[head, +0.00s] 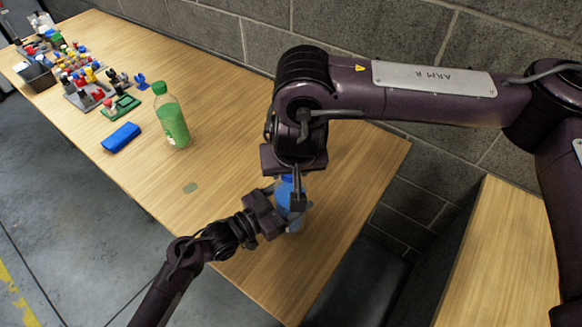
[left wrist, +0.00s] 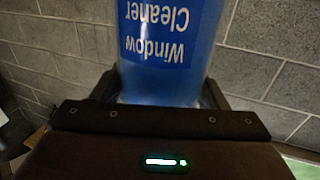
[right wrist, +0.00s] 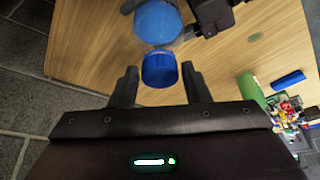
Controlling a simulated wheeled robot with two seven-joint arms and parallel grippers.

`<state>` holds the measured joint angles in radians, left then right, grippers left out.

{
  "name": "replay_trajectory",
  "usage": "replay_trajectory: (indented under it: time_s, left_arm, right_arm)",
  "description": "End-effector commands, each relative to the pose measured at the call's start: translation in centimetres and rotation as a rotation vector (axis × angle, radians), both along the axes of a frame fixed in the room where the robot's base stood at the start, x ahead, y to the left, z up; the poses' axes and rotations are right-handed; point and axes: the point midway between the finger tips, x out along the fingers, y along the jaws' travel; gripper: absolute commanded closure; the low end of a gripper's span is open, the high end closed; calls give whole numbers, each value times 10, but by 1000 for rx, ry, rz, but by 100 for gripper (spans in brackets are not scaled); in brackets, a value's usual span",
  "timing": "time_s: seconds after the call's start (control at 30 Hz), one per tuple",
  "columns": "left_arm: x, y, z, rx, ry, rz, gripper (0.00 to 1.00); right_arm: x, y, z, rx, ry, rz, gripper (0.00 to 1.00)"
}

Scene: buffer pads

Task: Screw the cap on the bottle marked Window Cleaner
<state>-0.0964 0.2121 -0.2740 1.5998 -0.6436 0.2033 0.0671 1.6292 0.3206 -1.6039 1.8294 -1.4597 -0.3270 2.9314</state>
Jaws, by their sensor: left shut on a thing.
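The bottle (head: 283,206), with clear blue contents, is held by my left gripper (head: 282,204), shut around its body. In the left wrist view the bottle (left wrist: 165,60) fills the space between the fingers, and its label reads "Window Cleaner", upside down in the picture. The blue cap (right wrist: 160,70) is between the fingers of my right gripper (right wrist: 160,68), at the bottle's top end. The right fingers stand on either side of the cap with narrow gaps, so they look open. The cap's seating on the neck cannot be made out. In the head view the right gripper partly hides the bottle top.
A green bottle (head: 172,122) stands farther back on the wooden table (head: 225,185), with a blue box-like object (head: 121,137) beside it. Several small coloured parts and trays (head: 85,80) crowd the far left end. A brick wall (head: 400,35) runs behind the table.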

Motion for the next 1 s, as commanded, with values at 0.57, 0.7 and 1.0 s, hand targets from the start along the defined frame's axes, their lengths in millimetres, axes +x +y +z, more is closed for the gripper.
replay_trajectory:
  time_s: [0.57,0.7,1.0]
  left_arm:
    - [0,0,0,0,0,0,97]
    - [0,0,0,0,0,0,97]
    - [0,0,0,-1,-1,0,97]
  right_arm:
    - [1,0,22,-2,-5,3,40]
    - [1,-1,38,-1,-3,1,40]
    - [0,0,45,-1,1,1,40]
